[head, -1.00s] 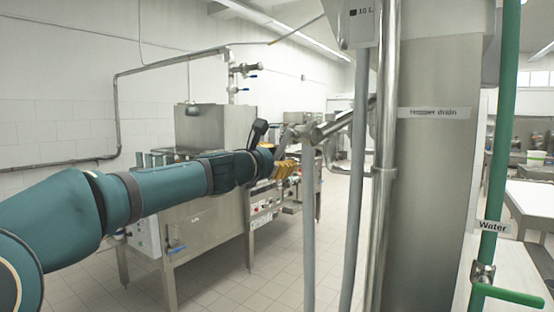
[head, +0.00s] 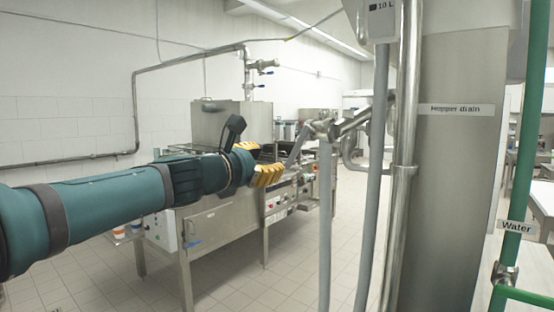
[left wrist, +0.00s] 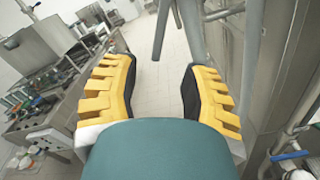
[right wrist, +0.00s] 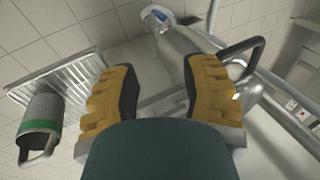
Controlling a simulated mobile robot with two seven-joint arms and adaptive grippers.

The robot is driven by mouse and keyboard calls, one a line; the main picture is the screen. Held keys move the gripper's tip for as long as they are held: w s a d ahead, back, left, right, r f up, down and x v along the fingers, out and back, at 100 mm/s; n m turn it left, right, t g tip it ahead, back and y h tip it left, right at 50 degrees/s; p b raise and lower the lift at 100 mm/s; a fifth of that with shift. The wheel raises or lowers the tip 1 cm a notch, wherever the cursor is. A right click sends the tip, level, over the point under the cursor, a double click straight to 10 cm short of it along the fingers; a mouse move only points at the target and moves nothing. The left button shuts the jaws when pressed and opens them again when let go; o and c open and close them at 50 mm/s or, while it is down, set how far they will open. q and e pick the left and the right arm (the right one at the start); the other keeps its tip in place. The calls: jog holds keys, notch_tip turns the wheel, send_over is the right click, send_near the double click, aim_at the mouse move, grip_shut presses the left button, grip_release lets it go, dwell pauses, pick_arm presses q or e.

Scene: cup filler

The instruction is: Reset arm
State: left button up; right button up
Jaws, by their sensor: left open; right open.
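My left arm reaches in from the left of the head view. Its gripper (head: 268,176) has yellow fingers and hangs in the air in front of a steel machine. In the left wrist view the left gripper (left wrist: 160,88) is open, with nothing between its fingers and the tiled floor beyond. My right gripper (right wrist: 158,88) shows only in the right wrist view. It is open, and a steel pipe fitting lies beyond its fingers, with no hold on it.
A steel column labelled "Hopper drain" (head: 456,109) stands right of centre, with vertical pipes beside it. A green water pipe (head: 520,160) is at the far right. A steel machine (head: 225,235) stands behind the left arm. A grey-green cup (right wrist: 42,125) shows in the right wrist view.

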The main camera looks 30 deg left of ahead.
pick_arm(q)
jog(key=shift+s, duration=0.55)
